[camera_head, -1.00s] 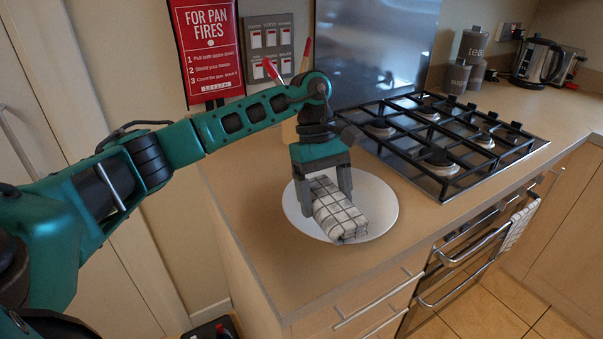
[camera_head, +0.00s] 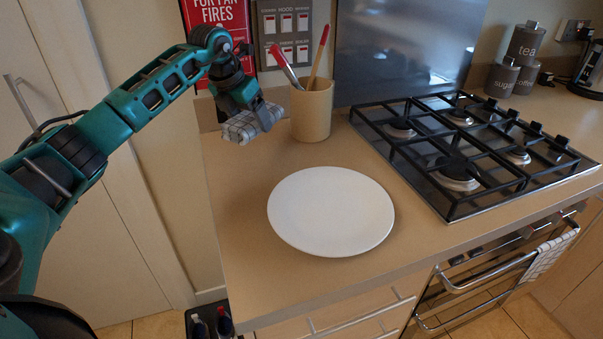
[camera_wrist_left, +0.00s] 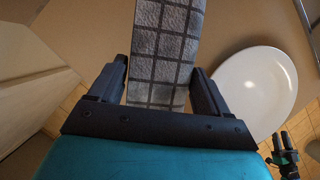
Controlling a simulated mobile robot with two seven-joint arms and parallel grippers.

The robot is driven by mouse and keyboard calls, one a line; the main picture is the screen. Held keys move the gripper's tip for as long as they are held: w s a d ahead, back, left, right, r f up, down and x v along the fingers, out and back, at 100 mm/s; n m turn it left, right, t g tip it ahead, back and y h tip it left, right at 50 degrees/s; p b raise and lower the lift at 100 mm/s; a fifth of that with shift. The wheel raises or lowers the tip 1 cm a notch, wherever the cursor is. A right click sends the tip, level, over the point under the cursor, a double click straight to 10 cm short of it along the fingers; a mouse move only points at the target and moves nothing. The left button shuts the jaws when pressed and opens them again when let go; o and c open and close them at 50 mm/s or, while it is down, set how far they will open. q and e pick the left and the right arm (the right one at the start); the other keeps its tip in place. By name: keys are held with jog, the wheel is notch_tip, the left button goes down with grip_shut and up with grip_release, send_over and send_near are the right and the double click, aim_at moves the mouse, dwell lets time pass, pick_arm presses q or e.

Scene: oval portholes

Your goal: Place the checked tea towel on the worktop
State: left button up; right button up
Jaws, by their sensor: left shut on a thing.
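The checked tea towel (camera_head: 251,122), folded into a white and grey bundle, is held in my left gripper (camera_head: 248,108). It is above the worktop (camera_head: 240,180) near its back left corner, left of the utensil pot. In the left wrist view the towel (camera_wrist_left: 166,50) lies between the two dark fingers of the left gripper (camera_wrist_left: 160,95). The worktop also shows in that view (camera_wrist_left: 95,45).
A white plate (camera_head: 331,211) lies empty on the worktop; it also shows in the left wrist view (camera_wrist_left: 254,88). A utensil pot (camera_head: 312,110) stands behind it, and a gas hob (camera_head: 470,150) is to the right. Bare worktop lies left of the plate.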

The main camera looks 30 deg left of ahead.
aim_at(232, 124)
pick_arm(q)
jog(key=shift+a+r+n, duration=0.1)
jog(key=shift+a+n, duration=0.3)
jog(key=shift+a, duration=0.05)
jog(key=shift+a+f+y, duration=0.2)
jog(key=shift+y, duration=0.1)
jog(key=shift+n, duration=0.3)
notch_tip(232, 124, down, 10)
jog(key=shift+r, duration=0.25)
jog(key=o, duration=0.9)
jog(key=shift+f, duration=0.1)
jog(key=v, duration=1.2)
jog(key=shift+s, duration=0.1)
